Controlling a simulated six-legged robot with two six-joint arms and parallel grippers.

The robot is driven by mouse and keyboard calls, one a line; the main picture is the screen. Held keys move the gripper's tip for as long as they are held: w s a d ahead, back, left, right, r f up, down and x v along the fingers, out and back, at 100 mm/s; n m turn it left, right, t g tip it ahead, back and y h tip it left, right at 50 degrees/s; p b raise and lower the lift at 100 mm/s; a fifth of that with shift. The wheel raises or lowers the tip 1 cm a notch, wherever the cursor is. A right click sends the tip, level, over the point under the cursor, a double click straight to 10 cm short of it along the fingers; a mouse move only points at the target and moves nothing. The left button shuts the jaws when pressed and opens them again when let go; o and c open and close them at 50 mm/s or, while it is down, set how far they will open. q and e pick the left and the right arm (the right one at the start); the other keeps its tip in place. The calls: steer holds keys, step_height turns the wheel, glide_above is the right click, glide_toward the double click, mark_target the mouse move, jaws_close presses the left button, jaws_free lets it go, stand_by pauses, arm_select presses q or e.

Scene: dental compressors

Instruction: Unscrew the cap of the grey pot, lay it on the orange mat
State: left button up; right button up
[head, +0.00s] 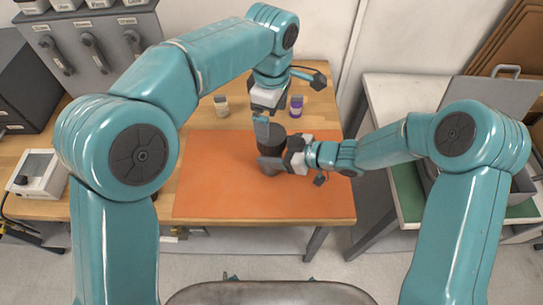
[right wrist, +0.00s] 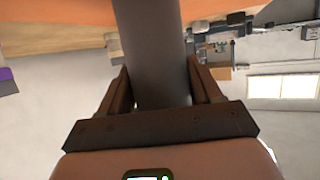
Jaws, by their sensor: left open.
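The grey pot (head: 271,167) stands upright on the orange mat (head: 225,180), near the mat's back right part. Its dark cap (head: 275,133) is at the top, partly hidden by my left gripper (head: 265,121). My left gripper comes down from above and is open around or just above the cap; I cannot tell if it touches. My right gripper (head: 276,157) reaches in from the right and is shut on the pot's side. In the right wrist view the pot's grey body (right wrist: 155,50) lies between both fingers.
A small white-labelled bottle (head: 222,106) and a purple bottle (head: 296,106) stand behind the mat. A pale box (head: 40,174) is at the table's left end. The front of the mat is clear. A separate bench (head: 405,92) stands at right.

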mark_target(272, 134)
jaws_close()
arm_select(q)
steer(key=m, duration=1)
steer(key=shift+m, duration=0.4)
steer(key=m, duration=1)
steer(key=shift+m, duration=0.3)
steer(key=m, duration=1.4)
steer(key=shift+f+m, duration=0.1)
steer(key=shift+m, duration=0.2)
steer(key=shift+f, duration=0.35)
step_height(272, 134, down, 7)
steer(key=shift+f, duration=0.1)
